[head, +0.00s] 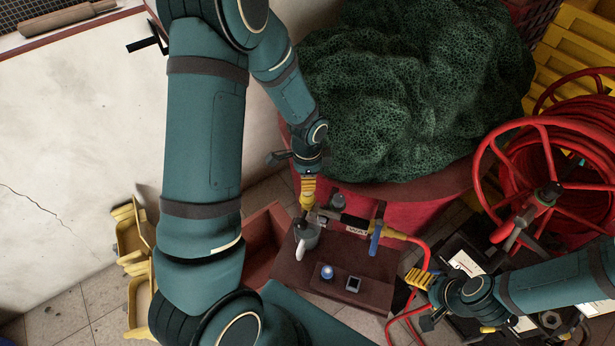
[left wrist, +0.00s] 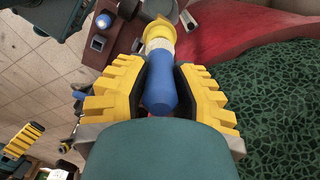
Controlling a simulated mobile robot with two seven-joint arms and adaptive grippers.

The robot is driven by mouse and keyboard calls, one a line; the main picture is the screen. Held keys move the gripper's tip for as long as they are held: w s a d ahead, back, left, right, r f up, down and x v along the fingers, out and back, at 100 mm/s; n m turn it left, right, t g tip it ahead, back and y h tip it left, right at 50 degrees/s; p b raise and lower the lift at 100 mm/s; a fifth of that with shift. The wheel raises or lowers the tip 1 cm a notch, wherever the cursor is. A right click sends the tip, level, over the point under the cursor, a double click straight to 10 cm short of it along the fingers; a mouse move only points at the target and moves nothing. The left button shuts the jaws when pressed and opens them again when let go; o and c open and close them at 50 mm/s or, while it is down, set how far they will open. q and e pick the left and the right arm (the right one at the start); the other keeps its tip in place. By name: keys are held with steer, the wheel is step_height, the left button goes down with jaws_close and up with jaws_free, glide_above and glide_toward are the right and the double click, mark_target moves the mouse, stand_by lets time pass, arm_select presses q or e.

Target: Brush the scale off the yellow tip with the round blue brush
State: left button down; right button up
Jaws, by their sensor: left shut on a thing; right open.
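My left gripper (head: 307,196) is shut on the round blue brush (left wrist: 160,88), whose smooth blue handle lies between the yellow fingers in the left wrist view (left wrist: 158,90). A pale collar follows the handle. Beyond it, the yellow tip (left wrist: 159,30) shows at the brush's far end; whether they touch is unclear. In the head view the fingers hide most of the brush, and they point down at the left end of a dark pipe fitting on the bench. Scale is too small to make out. My right gripper (head: 419,279) is open and empty, right of the bench.
A blue lever (head: 376,236) stands on the fitting. A red hose reel (head: 545,180) and a green net heap (head: 410,95) lie close by.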

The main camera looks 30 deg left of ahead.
arm_select(q)
steer(key=shift+f+b, duration=0.45)
steer(key=shift+f, duration=0.05)
stand_by(0.8)
steer(key=shift+a, duration=0.1)
steer(key=shift+w+a, duration=0.2)
steer(key=shift+w, duration=0.05)
steer(key=shift+s+d, duration=0.55)
steer(key=shift+d, duration=0.05)
steer(key=shift+w+a, duration=0.1)
steer(key=shift+w+a, duration=0.45)
steer(key=shift+a, duration=0.05)
